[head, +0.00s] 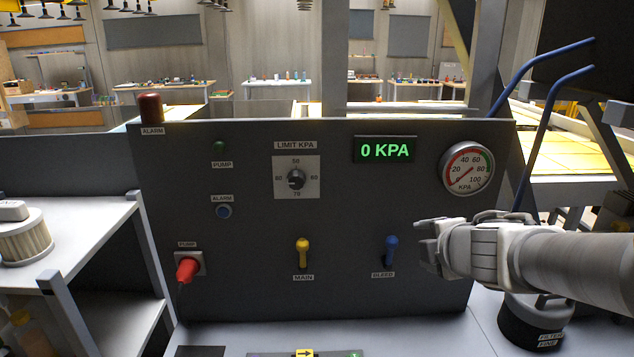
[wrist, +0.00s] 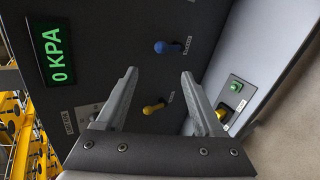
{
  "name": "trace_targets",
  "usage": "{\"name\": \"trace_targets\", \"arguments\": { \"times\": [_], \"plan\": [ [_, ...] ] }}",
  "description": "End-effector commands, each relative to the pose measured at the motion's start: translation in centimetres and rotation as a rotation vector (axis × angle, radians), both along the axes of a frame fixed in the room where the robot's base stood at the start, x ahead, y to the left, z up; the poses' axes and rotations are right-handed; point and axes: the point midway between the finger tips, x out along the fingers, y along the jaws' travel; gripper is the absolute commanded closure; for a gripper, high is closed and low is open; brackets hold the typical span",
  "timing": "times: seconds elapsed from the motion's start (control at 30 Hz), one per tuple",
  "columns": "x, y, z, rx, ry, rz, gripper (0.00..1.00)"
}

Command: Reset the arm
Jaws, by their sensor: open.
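My gripper (head: 430,247) is in front of the right part of the dark control panel (head: 350,215), just right of the blue bleed lever (head: 391,250). In the wrist view my gripper (wrist: 163,92) has its two fingers apart with nothing held between them. The yellow main lever (wrist: 153,108) shows beyond the fingers there, and the blue lever (wrist: 168,48) is farther up. In the head view the yellow main lever (head: 302,251) and the blue lever both point upward. My arm reaches in from the right.
The display (head: 385,150) reads 0 KPA beside a round gauge (head: 466,168). A limit knob (head: 296,179), a red pump plug (head: 187,269) and a red alarm lamp (head: 150,107) are on the panel. A filter canister (head: 535,322) stands below my arm. A shelf (head: 75,240) is at left.

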Motion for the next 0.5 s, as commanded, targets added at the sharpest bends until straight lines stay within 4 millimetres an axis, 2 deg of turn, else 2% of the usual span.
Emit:
{"name": "trace_targets", "arguments": {
  "times": [0.13,0.23,0.37,0.5],
  "plan": [
    [-0.6,-1.3,2.0,0.099,-0.058,-0.169,0.31],
    [-1.9,-2.5,3.2,0.212,-0.094,-0.338,0.31],
    [-4.4,-3.5,3.7,0.374,-0.106,-0.552,0.31],
    [-7.6,-3.4,3.1,0.559,-0.074,-0.763,0.31]
  ]
}}
